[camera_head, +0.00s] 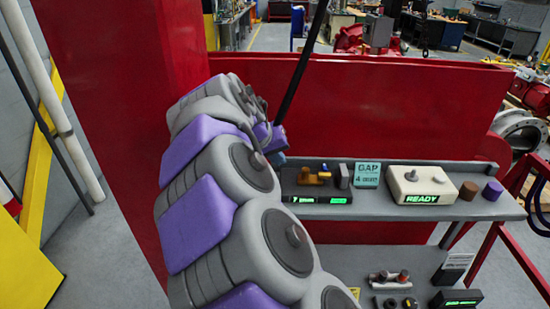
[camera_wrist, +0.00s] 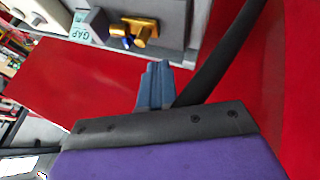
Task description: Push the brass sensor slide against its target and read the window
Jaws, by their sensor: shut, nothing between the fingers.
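The brass sensor slide (camera_head: 312,178) sits on a dark fixture (camera_head: 316,193) on the grey shelf, with a dark grey upright block (camera_head: 343,177) to its right. A gap shows between slide and block. The fixture's front has small green readouts (camera_head: 340,199), too small to read surely. In the wrist view the brass slide (camera_wrist: 141,29) is beyond my fingertips, with a small blue part beside it. My gripper (camera_wrist: 157,70) has its blue-grey fingers together, empty, and apart from the slide. In the head view my gripper (camera_head: 277,158) is left of the fixture, partly hidden by my arm.
A teal GAP card (camera_head: 367,175) stands right of the fixture. A red panel (camera_head: 400,105) rises behind the shelf. More devices are on a lower shelf (camera_head: 360,265).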

